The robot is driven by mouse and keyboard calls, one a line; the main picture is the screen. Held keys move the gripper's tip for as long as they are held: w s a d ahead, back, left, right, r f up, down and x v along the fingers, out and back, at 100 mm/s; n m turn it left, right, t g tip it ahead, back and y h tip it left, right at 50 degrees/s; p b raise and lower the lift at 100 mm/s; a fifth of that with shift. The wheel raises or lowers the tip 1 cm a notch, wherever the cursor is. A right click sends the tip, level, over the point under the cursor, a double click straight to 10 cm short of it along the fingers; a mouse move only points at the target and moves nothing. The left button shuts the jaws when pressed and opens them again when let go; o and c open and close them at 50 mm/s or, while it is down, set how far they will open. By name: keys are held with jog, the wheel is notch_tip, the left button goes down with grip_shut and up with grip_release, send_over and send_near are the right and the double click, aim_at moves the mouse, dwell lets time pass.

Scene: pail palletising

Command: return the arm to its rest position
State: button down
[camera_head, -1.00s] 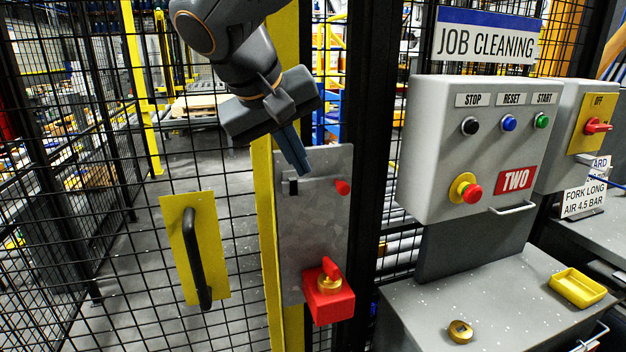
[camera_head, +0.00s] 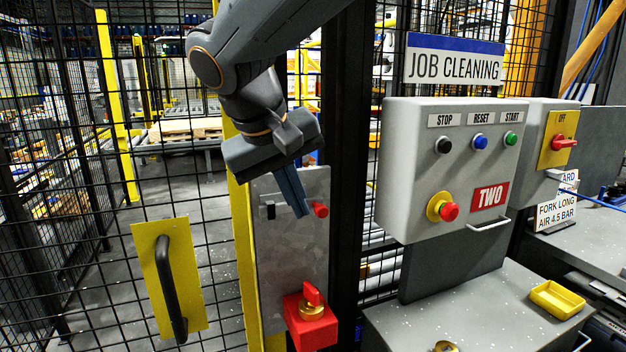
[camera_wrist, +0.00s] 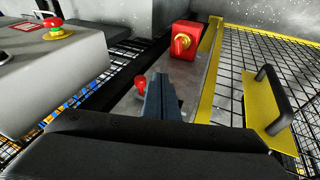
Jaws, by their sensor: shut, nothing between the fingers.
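My gripper (camera_head: 291,192) hangs in front of the upper part of a grey metal plate (camera_head: 290,250) on the fence post. Its blue-grey fingers are together with nothing between them, pointing down. In the head view the fingertips overlap the plate between a small black switch and a red knob (camera_head: 320,209). In the wrist view the fingers (camera_wrist: 162,92) show at the middle, with the red knob (camera_wrist: 140,84) just left of them. My arm reaches in from the top. Whether the fingers touch the plate cannot be told.
A red box with a rotary switch (camera_head: 312,325) sits low on the plate. A yellow plate with a black handle (camera_head: 168,280) is on the mesh gate at left. A grey control box (camera_head: 440,170) with buttons stands at right, above a bench with a yellow tray (camera_head: 557,300).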

jog(key=s+d+f+m+g+y, duration=0.1)
jog(key=s+d+f, duration=0.3)
jog(key=d+f, duration=0.8)
jog(key=s+d+f+m+g+y, duration=0.1)
jog(key=s+d+f+m+g, duration=0.2)
jog(key=d+f, duration=0.9)
jog(key=shift+s+d+f+y, duration=0.3)
jog(key=shift+s+f, duration=0.2)
jog(key=shift+f, duration=0.15)
jog(key=shift+s, duration=0.1)
